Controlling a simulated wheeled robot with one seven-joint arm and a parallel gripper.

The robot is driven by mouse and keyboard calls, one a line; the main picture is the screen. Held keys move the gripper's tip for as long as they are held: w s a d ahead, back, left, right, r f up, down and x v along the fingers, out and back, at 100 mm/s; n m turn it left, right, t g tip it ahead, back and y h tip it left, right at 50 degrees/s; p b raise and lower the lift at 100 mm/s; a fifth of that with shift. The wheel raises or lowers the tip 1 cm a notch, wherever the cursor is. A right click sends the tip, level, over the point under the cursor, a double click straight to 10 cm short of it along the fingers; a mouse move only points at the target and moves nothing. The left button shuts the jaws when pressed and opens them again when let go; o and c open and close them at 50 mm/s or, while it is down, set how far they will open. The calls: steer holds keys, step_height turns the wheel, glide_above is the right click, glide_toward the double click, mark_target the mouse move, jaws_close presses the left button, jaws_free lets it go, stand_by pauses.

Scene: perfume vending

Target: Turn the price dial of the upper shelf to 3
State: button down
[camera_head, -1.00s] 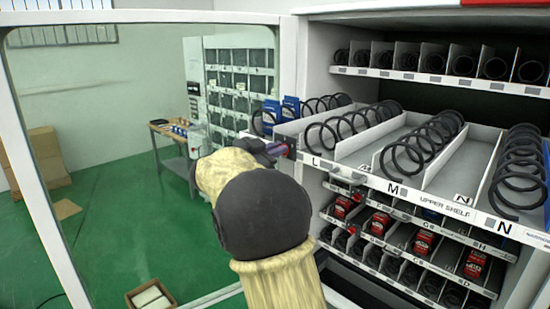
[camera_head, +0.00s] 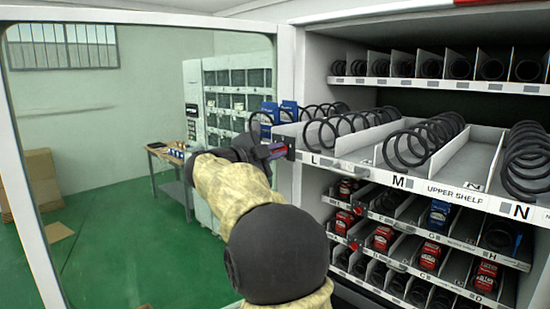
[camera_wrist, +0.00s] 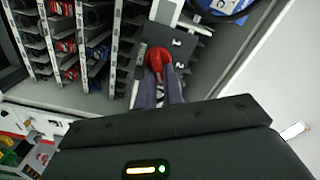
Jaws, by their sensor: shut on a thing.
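The upper shelf (camera_head: 455,194) is pulled out of the vending machine, with its label on the front rail. At its left end is a dark dial plate (camera_head: 290,143). My gripper (camera_head: 274,150) reaches the plate from the left. In the wrist view my gripper (camera_wrist: 160,80) has its fingers closed on the red knob. The fingers hide part of it, and I cannot tell which number it points to.
Black spiral coils (camera_head: 420,142) fill lanes of the upper shelf, and blue boxes (camera_head: 289,110) stand at its left end. Lower shelves hold red boxes (camera_head: 383,238) close below. A white-framed door (camera_head: 285,80) stands left of the cabinet. Open green floor lies further left.

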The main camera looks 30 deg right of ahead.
stand_by(0.4)
steer(key=c, duration=1.5)
jaws_free()
steer(key=shift+a, duration=0.1)
steer(key=shift+a+f, duration=0.1)
steer(key=shift+a, duration=0.2)
steer(key=b+v, duration=0.4)
steer(key=v, duration=1.2)
steer(key=shift+s+a+b, duration=0.2)
steer(key=shift+a+b, duration=0.1)
steer(key=shift+b, duration=0.1)
